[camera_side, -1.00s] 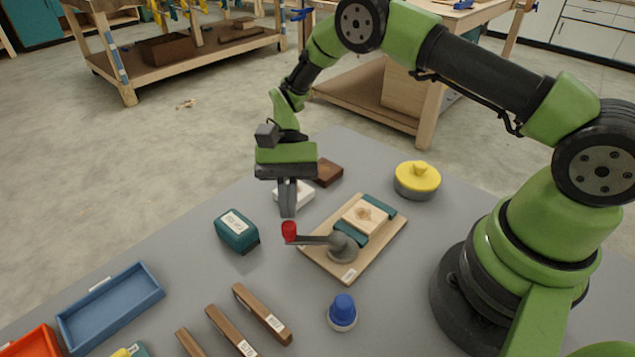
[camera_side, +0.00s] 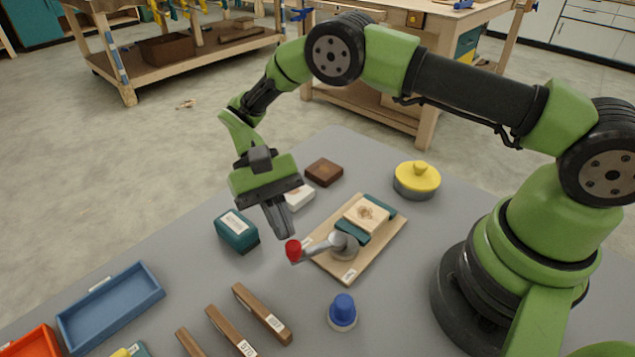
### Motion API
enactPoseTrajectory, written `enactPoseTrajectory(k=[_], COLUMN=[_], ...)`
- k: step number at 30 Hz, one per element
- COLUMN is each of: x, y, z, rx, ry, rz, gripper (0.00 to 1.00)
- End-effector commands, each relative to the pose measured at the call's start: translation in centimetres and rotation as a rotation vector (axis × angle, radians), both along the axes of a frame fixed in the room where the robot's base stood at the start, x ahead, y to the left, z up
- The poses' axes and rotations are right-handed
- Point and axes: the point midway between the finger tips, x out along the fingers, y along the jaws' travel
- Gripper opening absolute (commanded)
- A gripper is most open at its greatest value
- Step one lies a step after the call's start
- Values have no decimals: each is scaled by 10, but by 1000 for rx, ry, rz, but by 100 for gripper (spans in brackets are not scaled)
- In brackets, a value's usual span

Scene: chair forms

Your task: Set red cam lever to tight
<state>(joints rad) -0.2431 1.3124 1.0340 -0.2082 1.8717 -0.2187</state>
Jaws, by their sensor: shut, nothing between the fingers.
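The red cam lever knob (camera_side: 293,250) is at the left end of a grey lever arm (camera_side: 318,246). The arm runs to a round grey cam (camera_side: 344,245) on a wooden board (camera_side: 373,260). The lever points left, past the board's edge. A pale wooden block (camera_side: 366,214) sits on the board between teal jaws (camera_side: 353,233). My gripper (camera_side: 285,236) is shut and empty, tilted, with its fingertips just above and behind the red knob. I cannot tell if they touch it.
A teal box (camera_side: 237,232) stands left of the gripper. A white block (camera_side: 299,196) and brown block (camera_side: 324,172) lie behind it. A yellow-lidded pot (camera_side: 417,180), blue-topped knob (camera_side: 342,312), wooden bars (camera_side: 262,314) and blue tray (camera_side: 110,306) lie around the board.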

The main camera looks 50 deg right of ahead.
Motion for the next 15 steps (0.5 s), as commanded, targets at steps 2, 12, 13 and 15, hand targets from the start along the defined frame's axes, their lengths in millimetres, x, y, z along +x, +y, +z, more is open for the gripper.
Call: enactPoseTrajectory(k=[2,12,13,15], x=[-1,0,0,3], y=[0,0,0,-1], z=[0,0,0,3], rx=[0,0,0,1], ry=[2,2,2,1], rz=[2,2,2,2], gripper=[0,0,0,0])
